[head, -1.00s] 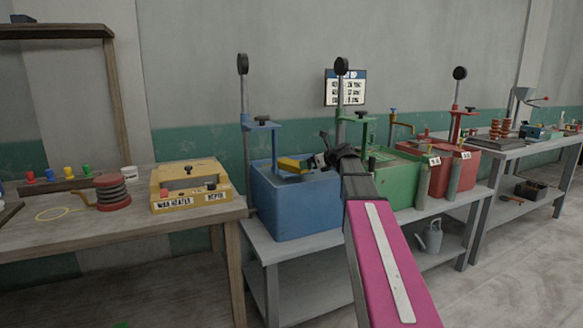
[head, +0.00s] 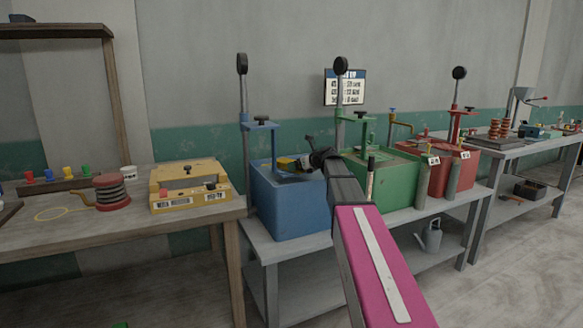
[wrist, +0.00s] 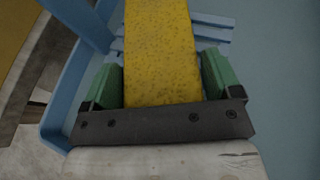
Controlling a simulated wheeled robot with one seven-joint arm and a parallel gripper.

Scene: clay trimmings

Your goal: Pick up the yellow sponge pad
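The yellow sponge pad (head: 285,162) lies at the top of the blue box (head: 290,207) in the head view, partly hidden by my gripper (head: 306,161). In the wrist view the speckled yellow sponge pad (wrist: 160,50) runs between the two green fingers of my gripper (wrist: 162,78). One finger is on each side of it, with thin gaps near the fingertips. My gripper looks open around the pad. Pale blue slats show beneath the pad.
A blue upright post with a clamp (head: 262,125) rises at the box's left. A green box (head: 385,180) and a red box (head: 455,170) stand to the right. A yellow wax heater (head: 190,186) sits on the wooden table at left.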

